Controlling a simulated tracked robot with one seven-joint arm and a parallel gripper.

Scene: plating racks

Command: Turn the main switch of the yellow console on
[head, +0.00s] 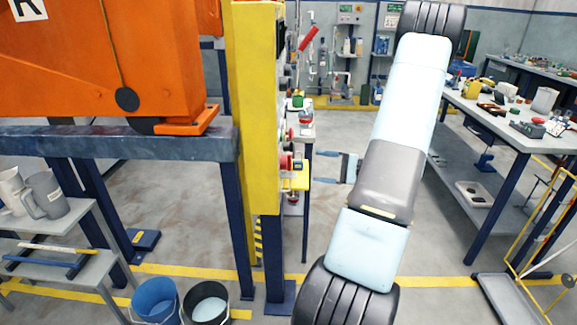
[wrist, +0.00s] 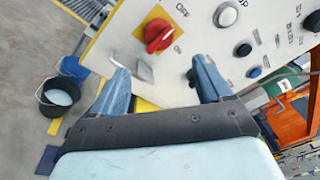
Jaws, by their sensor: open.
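The yellow console (head: 255,110) stands left of centre in the head view, its control face turned right and seen edge-on. In the wrist view its pale panel (wrist: 110,45) fills the top. The red main switch (wrist: 157,35) sits on a yellow plate (wrist: 140,22) with lettering around it; its exact setting is hard to read. It also shows in the head view (head: 286,161). My gripper (wrist: 160,65) is open and empty, its fingers pointing at the panel on either side below the switch. In the head view my gripper (head: 325,168) is right of the console, apart from the switch.
Other buttons, including a white one (wrist: 227,15) and a blue one (wrist: 255,72), sit right of the switch. A blue bucket (head: 155,300) and a black bucket (head: 207,303) stand on the floor. A workbench (head: 480,125) is at right; an orange machine (head: 110,60) at left.

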